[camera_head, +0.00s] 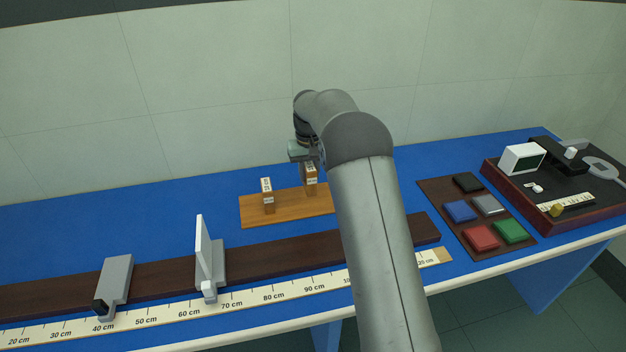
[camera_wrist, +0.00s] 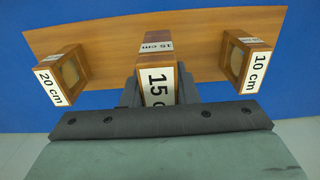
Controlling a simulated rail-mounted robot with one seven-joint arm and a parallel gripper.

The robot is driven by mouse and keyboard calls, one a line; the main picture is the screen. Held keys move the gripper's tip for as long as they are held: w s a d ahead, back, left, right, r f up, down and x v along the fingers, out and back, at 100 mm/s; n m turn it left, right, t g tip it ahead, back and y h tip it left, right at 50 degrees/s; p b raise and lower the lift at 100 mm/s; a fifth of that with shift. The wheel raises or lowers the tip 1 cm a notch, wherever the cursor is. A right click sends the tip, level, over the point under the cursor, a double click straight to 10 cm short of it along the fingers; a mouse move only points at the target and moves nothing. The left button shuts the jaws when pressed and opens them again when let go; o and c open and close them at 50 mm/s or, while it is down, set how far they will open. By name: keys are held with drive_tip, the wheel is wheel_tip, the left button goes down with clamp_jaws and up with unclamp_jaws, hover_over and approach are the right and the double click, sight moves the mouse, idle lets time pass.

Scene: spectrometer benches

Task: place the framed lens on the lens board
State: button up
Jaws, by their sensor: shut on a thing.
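The wooden lens board (camera_head: 285,209) lies on the blue bench; it also shows in the wrist view (camera_wrist: 100,45). My gripper (camera_head: 309,163) is above the board and shut on the wood-framed lens labelled 15 cm (camera_wrist: 157,88), which also shows in the head view (camera_head: 310,181). This lens is upright over the middle of the board; I cannot tell whether its base touches it. Framed lenses labelled 20 cm (camera_wrist: 62,74) and 10 cm (camera_wrist: 246,62) stand on either side. One of these shows in the head view (camera_head: 267,195); the other is hidden behind my arm.
A dark rail (camera_head: 155,278) with a scale carries a grey holder (camera_head: 115,280) and a white screen (camera_head: 203,250). A brown tray (camera_head: 440,195) with several coloured blocks and a dark-topped instrument case (camera_head: 500,190) are at right. Blue bench is clear left of the board.

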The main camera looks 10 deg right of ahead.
drive_tip(key=shift+w+d+f+p, duration=0.15)
drive_tip(key=shift+w+d+f, duration=0.2)
drive_tip(key=shift+f, duration=0.75)
drive_tip(key=shift+w+d+f+p, duration=0.15)
drive_tip(key=shift+w+f, duration=0.35)
drive_tip(key=shift+f, duration=0.65)
drive_tip(key=shift+w+d+f+p, duration=0.1)
drive_tip(key=shift+w+d+f, duration=0.25)
drive_tip(key=shift+f, duration=0.75)
drive_tip(key=o, duration=1)
drive_tip(key=shift+a, duration=0.1)
